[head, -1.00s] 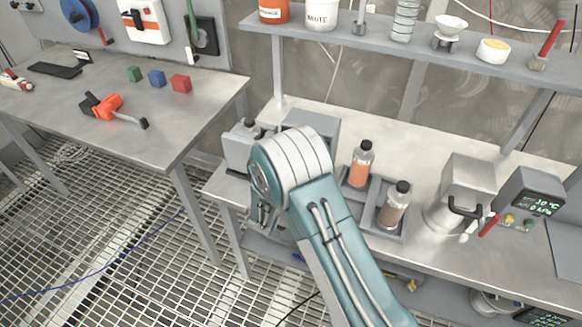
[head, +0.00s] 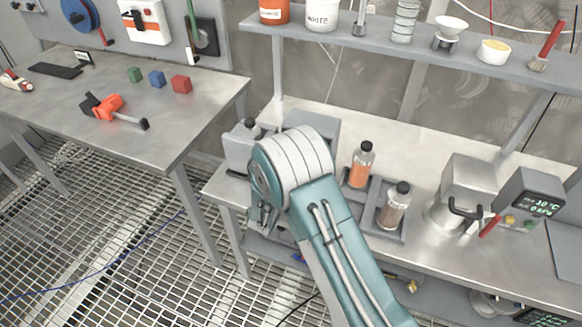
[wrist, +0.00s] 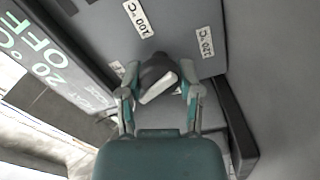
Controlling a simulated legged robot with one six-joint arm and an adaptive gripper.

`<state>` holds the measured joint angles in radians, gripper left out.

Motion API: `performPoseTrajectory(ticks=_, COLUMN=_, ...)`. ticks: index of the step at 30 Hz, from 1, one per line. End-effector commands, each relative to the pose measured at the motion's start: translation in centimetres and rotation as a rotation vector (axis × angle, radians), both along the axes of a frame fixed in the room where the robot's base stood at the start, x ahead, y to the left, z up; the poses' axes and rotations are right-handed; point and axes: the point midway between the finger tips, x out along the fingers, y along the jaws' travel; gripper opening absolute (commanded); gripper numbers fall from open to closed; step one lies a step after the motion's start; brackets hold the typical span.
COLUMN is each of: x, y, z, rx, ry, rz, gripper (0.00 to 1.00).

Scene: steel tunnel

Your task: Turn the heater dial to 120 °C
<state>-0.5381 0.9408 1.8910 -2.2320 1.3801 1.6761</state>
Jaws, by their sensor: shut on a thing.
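In the wrist view the heater dial (wrist: 158,80) is a dark knob with a pale, slanted bar on its front. It stands on a grey panel (wrist: 178,35). A label reading 100 °C (wrist: 138,20) is above it, and a label reading 120 °C (wrist: 205,42) is to its upper right. Another label at its left is partly hidden. The bar slants up to the right; I cannot tell exactly which label it marks. My gripper (wrist: 158,98) is shut on the dial, one finger on each side. A display (wrist: 38,55) reads 20 °C and OFF. In the head view my arm hides the dial.
A metal pot (head: 458,195) and another display (head: 540,203) are further right. A shelf (head: 400,42) runs above the bench.

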Motion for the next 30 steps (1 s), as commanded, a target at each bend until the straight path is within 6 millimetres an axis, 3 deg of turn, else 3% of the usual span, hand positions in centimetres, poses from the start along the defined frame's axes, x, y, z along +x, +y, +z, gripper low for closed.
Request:
performPoseTrajectory(ticks=17, x=-0.26, y=-0.03, z=-0.69, rx=0.024, ry=0.008, rz=0.003, gripper=0.0)
performPoseTrajectory(ticks=18, x=-0.26, y=-0.03, z=-0.7, rx=0.024, ry=0.008, rz=0.003, gripper=0.64)
performPoseTrajectory(ticks=19, x=-0.26, y=-0.03, z=-0.69, rx=0.024, ry=0.008, rz=0.003, gripper=0.77)
performPoseTrajectory(ticks=20, x=-0.26, y=-0.03, z=-0.66, rx=0.024, ry=0.007, rz=0.002, gripper=0.81)
performPoseTrajectory(ticks=30, x=-0.15, y=-0.09, z=-0.22, rx=0.027, ry=-0.002, rz=0.002, gripper=0.81)
